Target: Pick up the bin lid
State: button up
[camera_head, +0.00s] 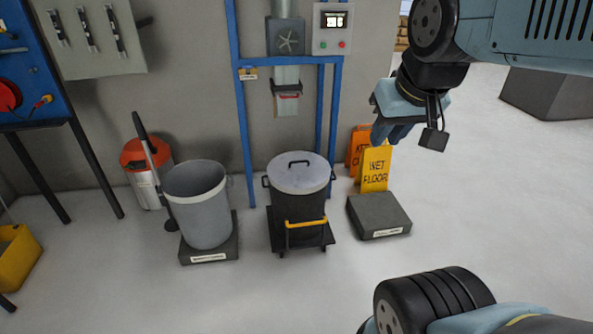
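The bin lid (285,178) is a light grey disc with a dark handle (298,163) standing on top. It lies on a black round bin (291,212) with side handles, on a dark wheeled base with a yellow bar. The lid looks seated flat on the rim. My gripper (385,132) hangs from my arm at the upper right, in front of the wet floor signs. It is apart from the lid, to its right and higher in the picture. Its fingers are small and seen from the side, so I cannot tell their opening.
A grey open bin (202,210) stands left of the black bin. A blue frame (245,130) with a chute (286,100) rises behind. Yellow wet floor signs (375,170) and a low dark block (379,215) stand right. The floor in front is clear.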

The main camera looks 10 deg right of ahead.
aim_at(296, 169)
jog(key=k, duration=1)
jog(key=u, duration=0.25)
jog(key=i, duration=0.55)
jog(key=u, duration=0.6)
jog(key=i, duration=1.2)
jog(key=z, duration=0.3)
jog(key=i, duration=0.95)
jog(key=z, duration=0.55)
jog(key=k, duration=0.9)
jog(key=z, duration=0.15)
jog(key=i, duration=0.45)
